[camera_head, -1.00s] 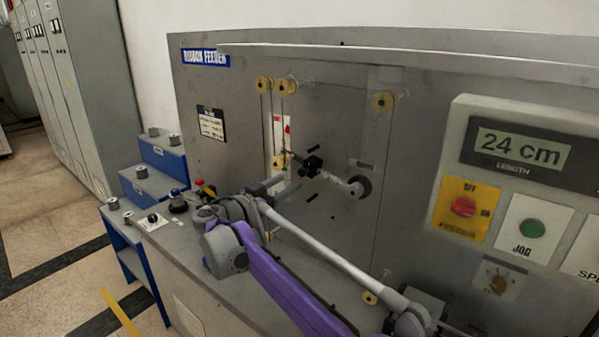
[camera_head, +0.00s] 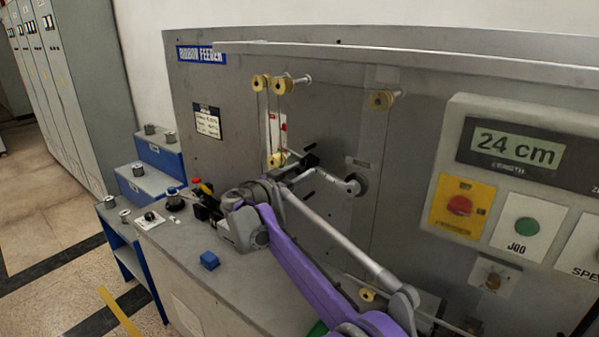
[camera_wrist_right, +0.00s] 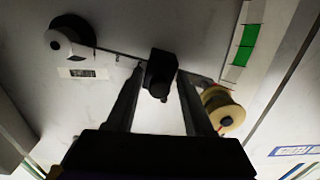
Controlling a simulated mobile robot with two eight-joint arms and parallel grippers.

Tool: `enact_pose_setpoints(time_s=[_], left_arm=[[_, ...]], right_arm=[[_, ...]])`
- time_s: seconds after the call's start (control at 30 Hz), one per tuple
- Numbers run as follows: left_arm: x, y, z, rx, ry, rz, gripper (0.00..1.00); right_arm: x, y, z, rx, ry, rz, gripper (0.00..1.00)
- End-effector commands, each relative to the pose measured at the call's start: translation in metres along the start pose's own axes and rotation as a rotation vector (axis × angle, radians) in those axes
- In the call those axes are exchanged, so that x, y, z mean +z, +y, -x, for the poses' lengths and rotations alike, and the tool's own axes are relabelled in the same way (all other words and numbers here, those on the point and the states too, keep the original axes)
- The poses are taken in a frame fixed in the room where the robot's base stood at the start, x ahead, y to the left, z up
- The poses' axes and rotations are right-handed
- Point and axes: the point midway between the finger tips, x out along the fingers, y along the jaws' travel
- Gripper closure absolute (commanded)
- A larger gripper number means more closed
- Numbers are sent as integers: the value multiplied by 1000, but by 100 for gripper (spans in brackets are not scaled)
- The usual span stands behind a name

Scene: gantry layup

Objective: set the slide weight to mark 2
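The slide weight, a small black block (camera_wrist_right: 161,72), sits on a thin rod between a round dark pivot knob (camera_wrist_right: 70,36) and a yellow roller (camera_wrist_right: 222,110). In the right wrist view my right gripper (camera_wrist_right: 160,76) is open, its fingertips on either side of the weight with narrow gaps. In the head view my right gripper (camera_head: 301,168) is at the rod and partly covers the weight. The pivot knob (camera_head: 356,184) is to its right, the roller (camera_head: 277,159) to its left. I cannot read marks on the rod. My left gripper is out of view.
The ribbon feeder panel (camera_head: 330,110) stands close behind the rod. A scale strip with green patches (camera_wrist_right: 243,45) is near the roller. A blue block (camera_head: 209,260) lies on the bench. Blue steps (camera_head: 150,183) with spools stand at left. The display (camera_head: 517,148) reads 24 cm.

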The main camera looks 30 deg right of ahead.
Motion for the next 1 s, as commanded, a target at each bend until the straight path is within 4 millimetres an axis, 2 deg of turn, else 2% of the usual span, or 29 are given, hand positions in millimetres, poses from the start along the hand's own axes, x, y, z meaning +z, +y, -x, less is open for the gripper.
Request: enact_pose_setpoints(time_s=[0.03, 0.17, 0.53, 0.8, 1.0], left_arm=[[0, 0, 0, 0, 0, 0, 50], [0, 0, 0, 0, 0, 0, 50], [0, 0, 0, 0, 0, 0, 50], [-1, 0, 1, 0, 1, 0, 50], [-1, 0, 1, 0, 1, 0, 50]], right_arm=[[0, 0, 0, 0, 0, 1, 76], [0, 0, 0, 0, 0, 1, 100], [0, 3, 0, 0, 0, 1, 100], [8, 47, 0, 2, 0, 1, 100], [11, 60, 0, 0, 0, 2, 100]])
